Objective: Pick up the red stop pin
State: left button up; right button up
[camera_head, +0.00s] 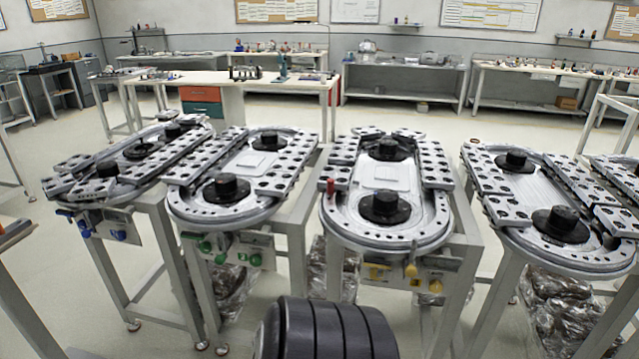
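A small red pin (331,187) stands upright at the left edge of the ring track (350,228) right of the picture's middle, near that track's front left curve. It is small in the head view, and its lower end is hard to make out. Neither of my grippers is in view, so I see nothing held.
More ring tracks stand on metal frames: one left of the middle (196,215), one farther left (128,195) and one at right (590,262). Green, blue and yellow knobs hang below some. Plastic-wrapped bundles lie underneath. Workbenches line the back wall, with open floor before them.

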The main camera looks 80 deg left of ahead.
aim_at(330, 186)
jog(key=u, duration=2.4)
jog(key=i+j+u, duration=0.1)
jog(key=j+u, duration=0.25)
jog(key=i+j+u, duration=0.15)
jog(key=j+u, duration=0.2)
jog(key=i+j+u, duration=0.2)
jog(key=u, duration=0.15)
jog(key=j, duration=0.1)
